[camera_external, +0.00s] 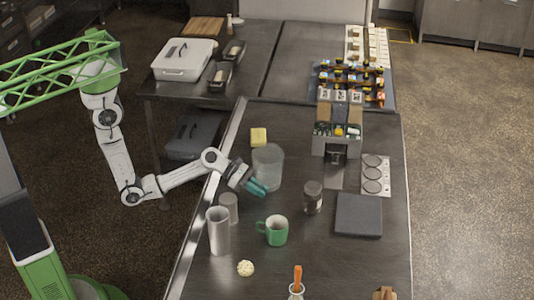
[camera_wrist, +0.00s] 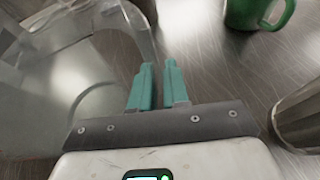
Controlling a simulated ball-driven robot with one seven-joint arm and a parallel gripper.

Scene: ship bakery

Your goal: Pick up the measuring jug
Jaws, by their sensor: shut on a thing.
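The measuring jug (camera_external: 268,160) is a clear, see-through vessel standing upright at the left-middle of the dark counter. In the wrist view the clear jug (camera_wrist: 60,70) fills the left side, with its curved handle reaching to my fingertips. My gripper (camera_external: 259,188) is at the front of the jug, and its teal fingers show in the wrist view (camera_wrist: 157,75). The fingers are close together, shut on the jug's handle; the exact contact is hard to make out. I cannot tell whether the jug's base touches the counter.
A green mug (camera_external: 277,231), a tall metal cylinder (camera_external: 218,232), a shorter cup (camera_external: 229,206) and a dark jar (camera_external: 312,197) stand around my gripper. A yellow block (camera_external: 258,137) lies behind the jug. A dark square slab (camera_external: 358,215) lies to the right.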

